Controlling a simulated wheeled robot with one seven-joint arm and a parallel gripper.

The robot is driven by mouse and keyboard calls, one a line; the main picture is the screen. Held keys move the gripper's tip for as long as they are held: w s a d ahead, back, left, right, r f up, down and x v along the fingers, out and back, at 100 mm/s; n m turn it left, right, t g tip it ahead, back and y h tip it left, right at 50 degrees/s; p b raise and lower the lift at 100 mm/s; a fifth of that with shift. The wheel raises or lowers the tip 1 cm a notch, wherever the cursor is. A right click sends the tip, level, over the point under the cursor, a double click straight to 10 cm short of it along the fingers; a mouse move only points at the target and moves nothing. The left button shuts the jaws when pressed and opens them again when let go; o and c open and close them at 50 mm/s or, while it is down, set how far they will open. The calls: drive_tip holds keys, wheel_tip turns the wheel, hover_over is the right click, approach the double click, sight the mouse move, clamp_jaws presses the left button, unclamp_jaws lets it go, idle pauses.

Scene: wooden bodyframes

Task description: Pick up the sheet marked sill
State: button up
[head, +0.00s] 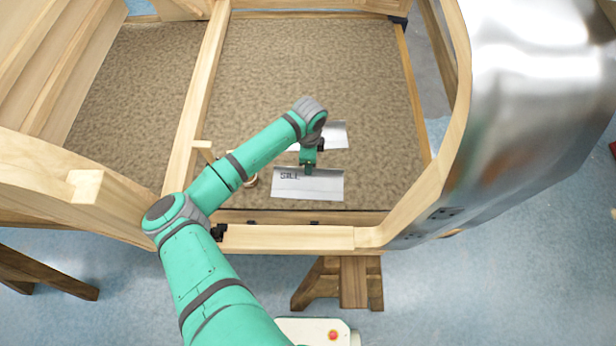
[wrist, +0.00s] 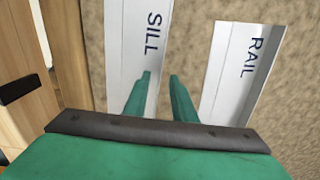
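The sheet marked SILL (head: 320,187) is a pale metal sheet lying on the brown floor panel, near the front wooden rail. It also shows in the wrist view (wrist: 128,55) with its lettering on the left. My gripper (head: 308,168) is at the far edge of this sheet. In the wrist view my gripper (wrist: 160,76) has its two green fingers apart, with the sheet's edge running between them. I cannot tell whether the fingers touch the sheet. A second sheet marked RAIL (wrist: 241,70) lies to the right, and partly shows behind my arm in the head view (head: 336,135).
Wooden frame members surround the floor panel (head: 300,60). A curved shiny metal panel (head: 530,100) stands at the right. A small round object (head: 250,181) sits left of the SILL sheet, partly hidden by my arm. A wooden trestle (head: 352,283) stands below the front rail.

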drive_tip(key=shift+f, duration=0.75)
clamp_jaws()
drive_tip(key=shift+r, duration=0.15)
